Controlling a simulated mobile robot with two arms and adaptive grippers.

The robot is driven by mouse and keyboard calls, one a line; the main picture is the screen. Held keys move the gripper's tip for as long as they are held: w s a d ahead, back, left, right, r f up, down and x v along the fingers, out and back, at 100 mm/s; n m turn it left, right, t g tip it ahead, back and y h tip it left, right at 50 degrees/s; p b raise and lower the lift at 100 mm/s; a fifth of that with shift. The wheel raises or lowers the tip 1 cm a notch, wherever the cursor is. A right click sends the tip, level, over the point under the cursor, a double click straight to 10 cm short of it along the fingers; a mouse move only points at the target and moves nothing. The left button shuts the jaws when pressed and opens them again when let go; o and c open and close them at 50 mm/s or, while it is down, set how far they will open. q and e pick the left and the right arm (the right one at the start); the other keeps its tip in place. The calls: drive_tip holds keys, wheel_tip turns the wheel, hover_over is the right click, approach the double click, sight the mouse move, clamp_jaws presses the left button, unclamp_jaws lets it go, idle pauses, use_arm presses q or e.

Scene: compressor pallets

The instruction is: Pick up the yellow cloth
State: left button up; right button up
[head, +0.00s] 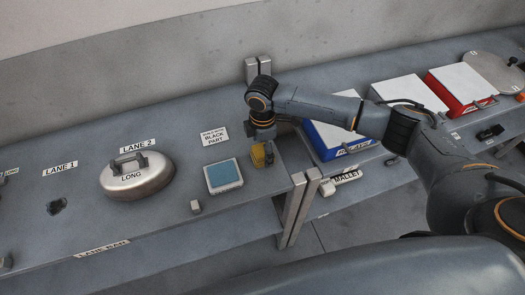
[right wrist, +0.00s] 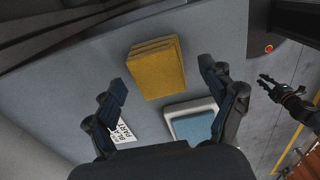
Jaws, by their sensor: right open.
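The yellow cloth (head: 257,157) lies folded on the bench near its right end, partly hidden by my right gripper (head: 264,148) in the head view. In the right wrist view the whole folded stack of the yellow cloth (right wrist: 157,69) shows, flat on the grey surface. My right gripper (right wrist: 168,80) points down above the cloth, with its fingers wide apart and nothing between them. My left gripper is out of the head view; a dark gripper that looks like it (right wrist: 267,85) shows with fingers apart at the right of the wrist view.
A pale tray with a blue pad (head: 224,175) lies beside the cloth. A white label (head: 215,134) lies behind the tray. A metal weight (head: 137,178) stands on lane 2. Blue (head: 340,150) and red (head: 455,101) bins stand right, across a gap with posts (head: 299,209).

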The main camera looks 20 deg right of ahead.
drive_tip(key=shift+f, duration=1.05)
use_arm(q)
drive_tip(key=shift+r, duration=0.3)
use_arm(e)
drive_tip(key=c, duration=1.2)
drive_tip(key=shift+c, duration=0.2)
